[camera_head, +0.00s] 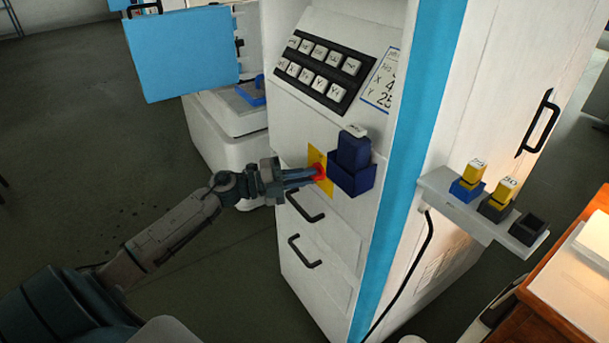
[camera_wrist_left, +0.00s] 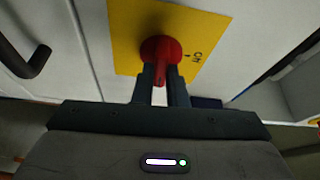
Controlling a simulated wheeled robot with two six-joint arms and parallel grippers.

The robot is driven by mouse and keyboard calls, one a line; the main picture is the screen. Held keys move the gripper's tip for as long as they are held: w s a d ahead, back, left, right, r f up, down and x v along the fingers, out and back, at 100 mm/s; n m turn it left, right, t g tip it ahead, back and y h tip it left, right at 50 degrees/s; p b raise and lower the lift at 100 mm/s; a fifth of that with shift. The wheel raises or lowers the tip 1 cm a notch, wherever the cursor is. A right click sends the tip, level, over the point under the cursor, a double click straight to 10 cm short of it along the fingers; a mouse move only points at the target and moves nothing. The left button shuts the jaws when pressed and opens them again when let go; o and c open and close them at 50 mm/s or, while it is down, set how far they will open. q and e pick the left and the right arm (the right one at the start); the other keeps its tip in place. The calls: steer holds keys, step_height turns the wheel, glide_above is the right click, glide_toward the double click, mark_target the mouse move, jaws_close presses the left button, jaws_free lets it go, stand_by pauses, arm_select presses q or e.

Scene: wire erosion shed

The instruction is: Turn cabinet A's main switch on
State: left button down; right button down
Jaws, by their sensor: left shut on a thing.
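The main switch is a red rotary handle (camera_head: 319,172) on a yellow plate (camera_head: 315,160) on the front of the white cabinet (camera_head: 290,125). In the left wrist view the red handle (camera_wrist_left: 160,52) sits on the yellow plate (camera_wrist_left: 205,30), with a dark marking to its right. My left gripper (camera_head: 305,175) is shut on the handle; its fingers (camera_wrist_left: 161,88) lie on either side of the handle's grip. The fingers hide part of the handle. My right gripper is not in view.
A dark blue holder (camera_head: 350,180) sticks out just right of the switch. Black drawer handles (camera_head: 305,252) are below, and a key panel (camera_head: 320,68) is above. A side shelf (camera_head: 450,205) holds yellow-topped pieces. A wooden desk (camera_head: 570,295) stands at right.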

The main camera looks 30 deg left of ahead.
arm_select(q)
steer(key=shift+f+m, duration=0.1)
steer(key=shift+m, duration=0.5)
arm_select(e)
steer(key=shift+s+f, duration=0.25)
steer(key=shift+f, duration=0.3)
arm_select(q)
steer(key=c, duration=1.5)
jaws_free()
steer(key=shift+o, duration=0.2)
steer(key=shift+s, duration=0.1)
